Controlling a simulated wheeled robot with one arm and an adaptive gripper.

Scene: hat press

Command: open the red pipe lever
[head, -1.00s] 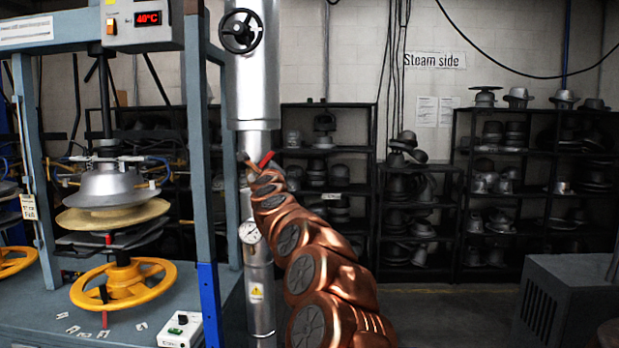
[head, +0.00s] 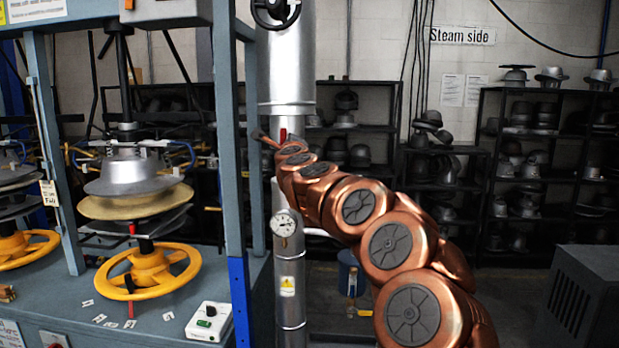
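The red pipe lever (head: 283,135) shows as a small upright red piece on the silver vertical pipe (head: 287,80), above the round gauge (head: 285,224). Most of the lever and its valve is hidden by my copper arm. My gripper (head: 262,138) is at the pipe, right beside the red lever, with a dark finger part reaching out to the left. I cannot tell whether it touches the lever or whether its fingers are open or shut.
A black handwheel (head: 276,10) is higher on the pipe. The blue-grey press frame (head: 231,130) with a yellow wheel (head: 150,271) stands close on the left. Shelves of hat moulds (head: 540,170) are behind. A grey box (head: 590,300) stands at right.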

